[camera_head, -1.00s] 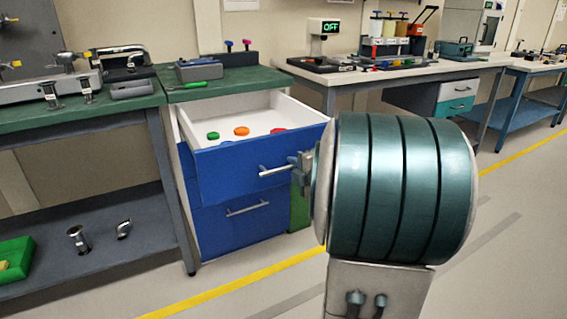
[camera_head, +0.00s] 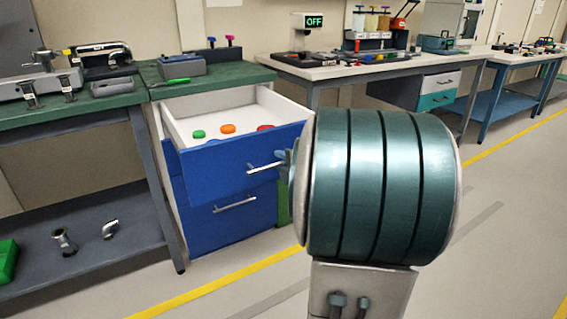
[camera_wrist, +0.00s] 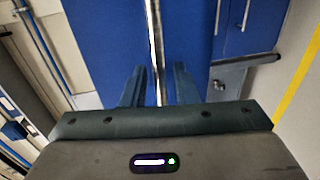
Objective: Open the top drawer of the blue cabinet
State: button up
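The blue cabinet's top drawer (camera_head: 230,170) is pulled out, with its white inside showing. Its silver bar handle (camera_head: 264,168) is on the blue front. My gripper (camera_head: 287,163) is at the right end of this handle in the head view, partly hidden by my wrist. In the wrist view my gripper's two fingers (camera_wrist: 158,86) are apart, one on each side of the bar handle (camera_wrist: 153,30), with gaps between. The gripper is open. The lower drawer (camera_head: 232,222) of the cabinet is shut.
Green, orange and red round pieces lie in the drawer, such as the orange one (camera_head: 228,128). A green-topped bench (camera_head: 90,110) stands left of the cabinet. A white-topped table (camera_head: 375,68) stands at the right. Floor with a yellow line (camera_head: 215,290) is clear in front.

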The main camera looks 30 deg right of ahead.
jog(key=s+r+p, duration=0.2)
jog(key=s+p, duration=0.1)
jog(key=s, duration=1)
jog(key=shift+s+a+r+p, duration=0.25)
jog(key=shift+a+r+p, duration=0.05)
jog(key=shift+r, duration=0.05)
jog(key=shift+r, duration=0.1)
